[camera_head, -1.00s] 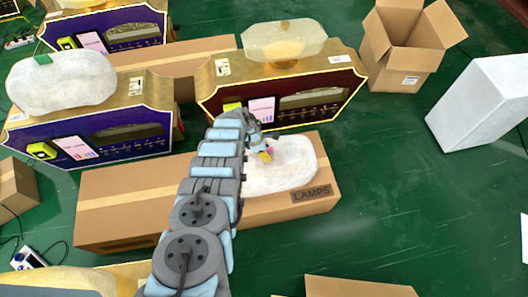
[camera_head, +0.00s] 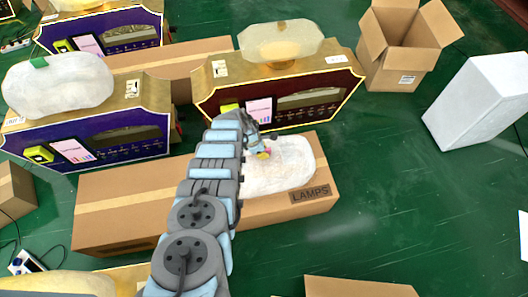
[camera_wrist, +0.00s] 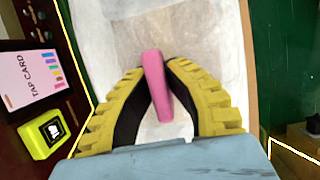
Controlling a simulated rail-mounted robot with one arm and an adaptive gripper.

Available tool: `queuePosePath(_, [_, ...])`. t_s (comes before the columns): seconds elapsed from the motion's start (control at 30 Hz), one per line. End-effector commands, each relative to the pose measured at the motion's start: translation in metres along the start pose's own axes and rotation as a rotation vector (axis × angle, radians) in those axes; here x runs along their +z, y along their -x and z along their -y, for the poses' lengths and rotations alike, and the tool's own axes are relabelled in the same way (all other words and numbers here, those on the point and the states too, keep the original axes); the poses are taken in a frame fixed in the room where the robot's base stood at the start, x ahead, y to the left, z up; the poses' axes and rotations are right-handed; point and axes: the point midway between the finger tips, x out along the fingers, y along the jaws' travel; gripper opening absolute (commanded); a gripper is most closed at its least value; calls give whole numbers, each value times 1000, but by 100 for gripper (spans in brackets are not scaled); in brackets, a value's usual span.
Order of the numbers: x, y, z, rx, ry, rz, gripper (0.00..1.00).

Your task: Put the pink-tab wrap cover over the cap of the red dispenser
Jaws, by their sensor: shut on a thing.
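The white, translucent wrap cover (camera_head: 285,168) lies on top of the long cardboard box marked LAMPS. Its pink tab (camera_wrist: 156,85) stands between the yellow-ridged fingers of my gripper (camera_wrist: 157,75) in the wrist view, and the fingers are shut on it. In the head view my gripper (camera_head: 262,153) is small and partly hidden by my arm, at the upper left part of the cover. The red dispenser (camera_head: 300,98) stands just behind the box. Its clear, pale amber cap (camera_head: 280,42) is bare on top.
The LAMPS box (camera_head: 130,205) lies in front of the dispensers. A blue dispenser (camera_head: 85,145) at left wears a white wrap cover with a green tab (camera_head: 39,62). An open carton (camera_head: 405,45) and a white block (camera_head: 482,100) stand at right. Green floor (camera_head: 400,200) is clear there.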

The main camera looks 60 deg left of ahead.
Motion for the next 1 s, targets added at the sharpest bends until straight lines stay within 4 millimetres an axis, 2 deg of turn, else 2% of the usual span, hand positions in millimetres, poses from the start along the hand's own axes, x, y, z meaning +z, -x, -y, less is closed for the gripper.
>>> queuePosePath(0.63, [7, 18, 0, -1, 0, 0, 0])
queuePosePath(1.0, [7, 19, 0, 0, -1, 0, 0])
